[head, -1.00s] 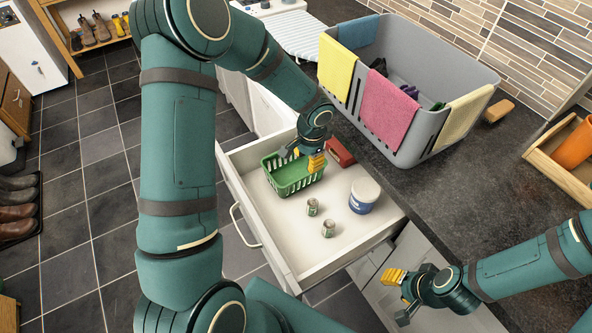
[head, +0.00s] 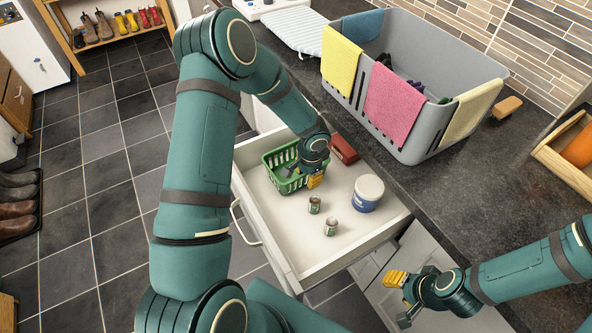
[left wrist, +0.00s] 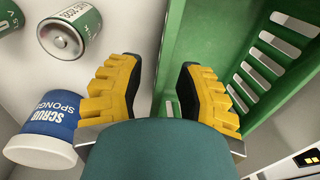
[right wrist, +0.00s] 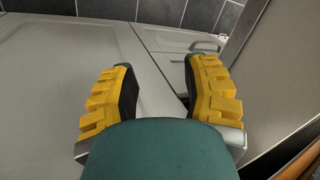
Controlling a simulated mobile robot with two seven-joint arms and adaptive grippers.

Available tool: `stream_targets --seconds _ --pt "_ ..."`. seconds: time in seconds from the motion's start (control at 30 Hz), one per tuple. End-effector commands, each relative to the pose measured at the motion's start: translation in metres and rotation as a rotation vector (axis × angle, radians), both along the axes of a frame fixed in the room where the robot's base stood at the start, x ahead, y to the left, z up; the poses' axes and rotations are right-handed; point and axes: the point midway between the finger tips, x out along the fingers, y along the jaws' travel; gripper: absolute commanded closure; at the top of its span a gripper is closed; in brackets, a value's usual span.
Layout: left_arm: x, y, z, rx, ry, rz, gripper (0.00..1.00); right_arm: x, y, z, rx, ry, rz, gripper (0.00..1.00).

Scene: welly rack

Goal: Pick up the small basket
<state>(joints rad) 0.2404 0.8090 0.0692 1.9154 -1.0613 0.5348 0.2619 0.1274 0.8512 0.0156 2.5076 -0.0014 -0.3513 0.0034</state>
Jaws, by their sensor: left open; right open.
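The small green basket (head: 291,181) stands upright in the open white drawer, toward its far left part. My left gripper (head: 314,179) is low at the basket's right side. In the left wrist view my left gripper (left wrist: 160,90) is open, with the basket's green wall (left wrist: 176,50) running between its two yellow fingers. One finger is over the inside of the basket (left wrist: 235,60) and the other is outside. I cannot tell whether either finger touches the wall. My right gripper (head: 402,295) is open and empty in front of the cabinet, and shows in the right wrist view (right wrist: 160,90).
A grey laundry basket (head: 425,145) with cloths stands on the dark counter (head: 440,190). The drawer's front middle is clear.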

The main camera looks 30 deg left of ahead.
Motion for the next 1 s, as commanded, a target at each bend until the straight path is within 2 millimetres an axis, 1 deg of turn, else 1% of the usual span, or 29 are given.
stream_targets --seconds 0.13,0.17,0.2,0.23,0.27,0.77,0.87,1.0 --pt "0.0 0.0 0.001 0.0 0.0 0.0 0.64 0.0 0.0 0.0 0.0 0.0 0.0 0.53" --pt "0.0 0.0 0.001 0.0 0.0 0.0 0.68 0.0 0.0 0.0 0.0 0.0 0.0 0.53" --pt "0.0 0.0 0.001 0.0 0.0 0.0 0.82 0.0 0.0 0.0 0.0 0.0 0.0 0.53" --pt "0.0 0.0 0.001 0.0 0.0 0.0 0.93 0.0 0.0 0.0 0.0 0.0 0.0 0.53" --pt "0.0 0.0 0.001 0.0 0.0 0.0 1.0 0.0 0.0 0.0 0.0 0.0 0.0 0.53" --pt "0.0 0.0 0.002 0.0 0.0 0.001 1.0 0.0 0.0 0.001 0.0 0.0 0.0 0.53" --pt "0.0 0.0 0.011 0.001 -0.001 0.001 1.0 0.0 0.0 0.003 0.0 0.001 0.0 0.53" --pt "0.001 0.001 0.036 0.001 -0.003 0.001 1.0 -0.001 0.0 0.01 0.0 0.003 0.0 0.53"
